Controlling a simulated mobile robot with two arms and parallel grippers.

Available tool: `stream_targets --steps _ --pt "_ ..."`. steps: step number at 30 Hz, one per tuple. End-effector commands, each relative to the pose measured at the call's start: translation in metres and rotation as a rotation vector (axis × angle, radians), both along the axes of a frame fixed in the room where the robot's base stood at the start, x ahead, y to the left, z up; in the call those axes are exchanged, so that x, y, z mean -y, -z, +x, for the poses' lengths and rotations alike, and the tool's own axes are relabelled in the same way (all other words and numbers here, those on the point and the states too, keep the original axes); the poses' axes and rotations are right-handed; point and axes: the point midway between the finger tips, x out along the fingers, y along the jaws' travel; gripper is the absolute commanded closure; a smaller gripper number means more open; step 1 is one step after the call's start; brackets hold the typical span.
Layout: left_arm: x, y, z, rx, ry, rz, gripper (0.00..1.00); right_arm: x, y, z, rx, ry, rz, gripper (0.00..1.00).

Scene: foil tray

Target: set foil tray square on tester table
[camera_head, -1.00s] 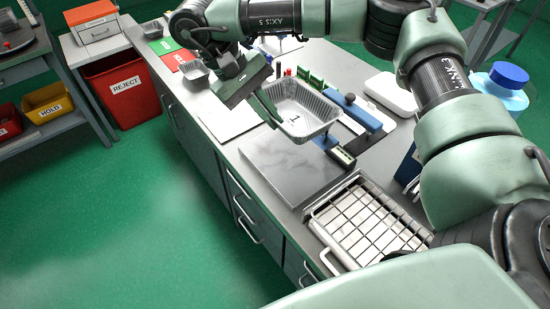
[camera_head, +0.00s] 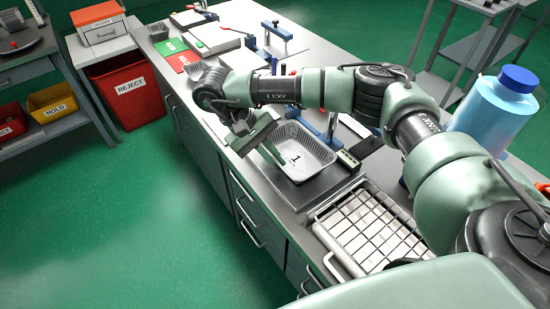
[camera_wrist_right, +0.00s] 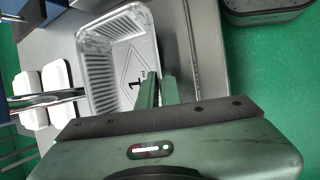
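The foil tray (camera_head: 322,150), silver with a "1" and an arrow mark on its floor, is over the flat metal plate (camera_head: 296,202) that seems to be the tester table. I cannot tell whether it rests on the plate or hangs just above it. Its sides look roughly in line with the plate's edges. My right gripper (camera_head: 270,150) is at the tray's left wall. In the right wrist view, its fingers (camera_wrist_right: 157,85) are close together with the wall of the tray (camera_wrist_right: 98,70) between them. My left gripper is not in view.
A wire rack (camera_head: 370,230) stands in front of the plate. A blue-capped bottle (camera_head: 495,110) stands at right.

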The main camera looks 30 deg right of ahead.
Motion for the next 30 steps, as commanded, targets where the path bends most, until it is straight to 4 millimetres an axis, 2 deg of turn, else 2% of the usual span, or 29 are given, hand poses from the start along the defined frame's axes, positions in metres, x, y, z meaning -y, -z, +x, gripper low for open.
stream_targets --steps 1,3,4,13,17,30 --pt "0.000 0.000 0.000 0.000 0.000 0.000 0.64 0.000 0.001 0.000 -0.002 -0.001 0.001 1.00" --pt "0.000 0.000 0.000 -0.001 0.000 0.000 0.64 0.000 0.001 -0.001 -0.002 -0.001 0.001 0.75" --pt "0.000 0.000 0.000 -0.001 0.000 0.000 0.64 0.000 0.001 -0.001 -0.001 0.000 0.000 0.74" --pt "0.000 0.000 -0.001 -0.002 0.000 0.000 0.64 0.000 -0.001 0.000 -0.001 0.000 0.000 0.74" --pt "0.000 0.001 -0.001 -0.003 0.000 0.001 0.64 -0.005 -0.009 0.004 0.001 -0.002 0.001 0.74" --pt "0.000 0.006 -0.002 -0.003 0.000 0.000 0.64 -0.041 -0.083 0.032 0.004 -0.001 -0.002 0.74"
